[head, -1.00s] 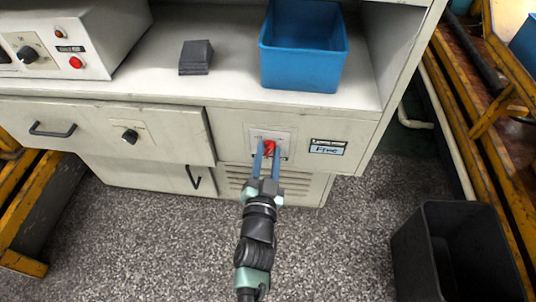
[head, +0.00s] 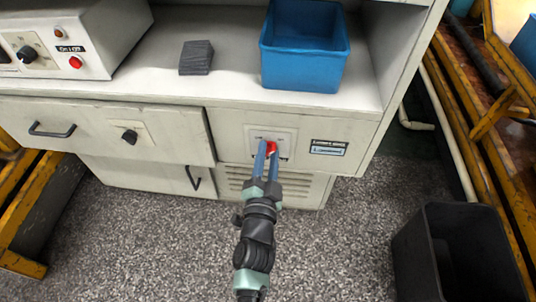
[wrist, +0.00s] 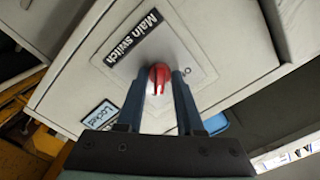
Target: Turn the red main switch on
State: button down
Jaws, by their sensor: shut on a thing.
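The red main switch (head: 270,149) is a knob on a pale square plate on the cabinet front, below the worktop. My gripper (head: 266,151) is at the knob, its blue fingers on either side of it and shut on it. In the wrist view the red knob (wrist: 159,74) sits between the two fingertips, partly covered by them. A dark line runs along the knob. A "Main switch" label (wrist: 134,37) is above it in that view. A small light-blue sign (wrist: 101,113) appears to read "Locked".
A blue bin (head: 303,62) and a dark block (head: 196,57) stand on the worktop (head: 230,85). A control box (head: 95,30) with a red button is at the left. A black bin (head: 455,250) stands on the floor at right. The floor around my arm is clear.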

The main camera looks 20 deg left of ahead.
jog(key=c, duration=0.9)
grip_release()
jog(key=shift+o, duration=0.2)
jog(key=v, duration=1.3)
jog(key=shift+p, duration=0.3)
